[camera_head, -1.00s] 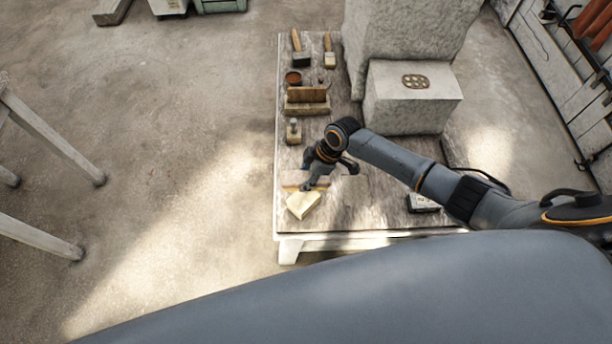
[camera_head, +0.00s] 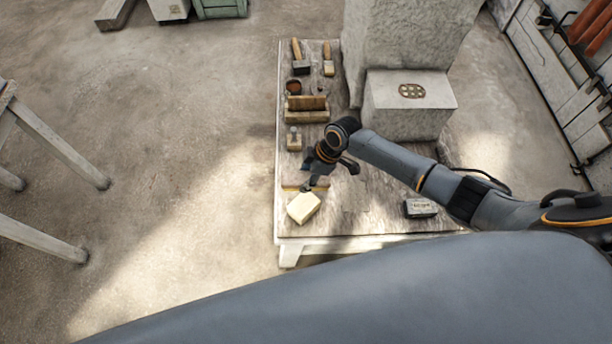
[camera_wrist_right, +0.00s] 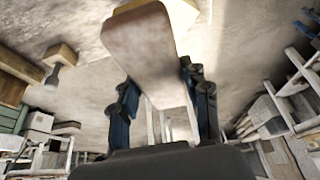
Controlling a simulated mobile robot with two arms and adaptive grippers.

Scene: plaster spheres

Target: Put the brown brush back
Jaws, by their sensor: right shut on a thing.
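My right gripper (camera_head: 318,182) is low over the near left part of the table. It is shut on a flat brown wooden piece, which I take to be the brown brush (camera_wrist_right: 148,45). In the wrist view it stands between the two fingers, its broad face towards the camera. In the head view the gripper hides most of it. A cream block (camera_head: 303,208) lies just in front of the gripper; whether it touches the held piece I cannot tell. My left gripper is not in view.
The table (camera_head: 350,222) carries a wooden block with a grey knob (camera_head: 293,138), a wooden holder (camera_head: 306,110), a bowl (camera_head: 293,87) and two handled tools (camera_head: 297,58) along its left edge. A grey stone block (camera_head: 411,110) stands at the back right. A small dark box (camera_head: 420,208) lies at the right front.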

